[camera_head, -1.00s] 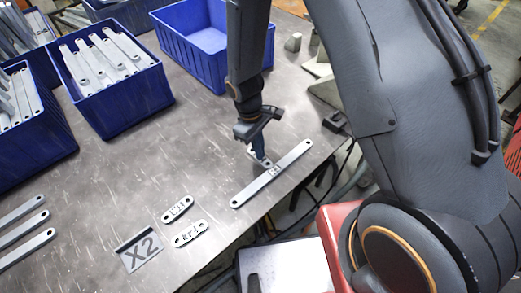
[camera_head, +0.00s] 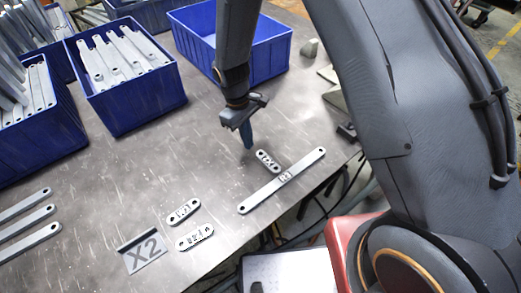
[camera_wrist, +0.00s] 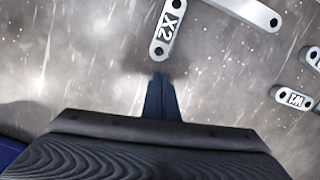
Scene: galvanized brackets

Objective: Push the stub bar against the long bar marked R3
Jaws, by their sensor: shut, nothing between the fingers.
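The long bar marked R3 (camera_head: 300,168) lies slanted on the table near its right edge in the head view. A short stub bar (camera_head: 267,160), marked X2 in the wrist view (camera_wrist: 168,26), lies crosswise to it, its near end at the long bar's middle. I cannot tell whether they touch. Part of the long bar shows at the top of the wrist view (camera_wrist: 246,9). My gripper (camera_head: 248,144) is shut and empty, just off the stub's far end. Its fingertips (camera_wrist: 160,80) show a small gap to the stub in the wrist view.
Two other marked short bars (camera_head: 184,212) (camera_head: 195,238) and an X2 plate (camera_head: 143,251) lie to the left. Blue bins (camera_head: 135,105) (camera_head: 245,62) stand behind. Several plain bars (camera_head: 28,214) lie at far left. The table edge runs close beyond the long bar.

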